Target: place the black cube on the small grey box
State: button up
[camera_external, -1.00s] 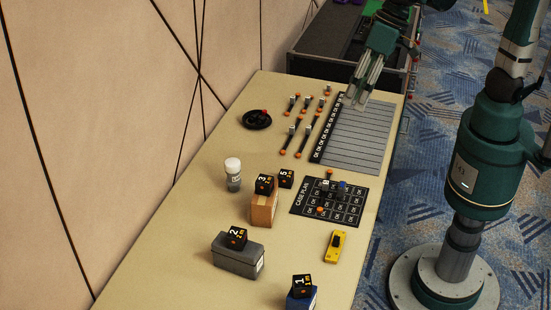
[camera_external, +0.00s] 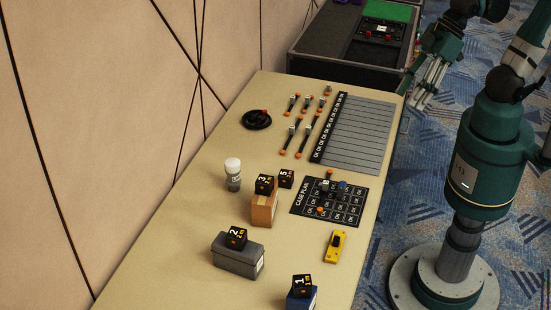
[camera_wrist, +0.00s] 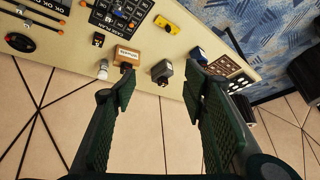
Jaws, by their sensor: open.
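The small grey box (camera_external: 240,259) stands near the front left of the table with a black cube marked 2 (camera_external: 236,238) on top. A black cube marked 3 (camera_external: 264,184) is on a wooden box (camera_external: 264,210). A black cube marked 5 (camera_external: 286,178) sits beside it, apparently on the table. A black cube marked 1 (camera_external: 302,285) is on a blue box (camera_external: 300,301). My gripper (camera_external: 421,104) is open and empty, off the table's right edge, far from the cubes. In the wrist view the grey box (camera_wrist: 165,75) shows between the spread fingers (camera_wrist: 160,90), in the distance.
A white-capped bottle (camera_external: 233,174) stands left of the cubes. A black case-plan board (camera_external: 331,218), a yellow tool (camera_external: 335,247), a striped panel (camera_external: 355,135) and a black dial (camera_external: 257,119) lie on the table (camera_external: 180,250). A dark case (camera_external: 330,58) stands behind it.

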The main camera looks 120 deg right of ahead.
jog(key=shift+s+f+n+t, duration=0.15)
jog(key=shift+s+f+n, duration=0.4)
jog(key=shift+s, duration=0.4)
jog(key=shift+s+f+n+t, duration=0.15)
jog(key=shift+s+f+n, duration=0.3)
jog(key=shift+s+f, duration=0.35)
jog(key=shift+s+r, duration=0.1)
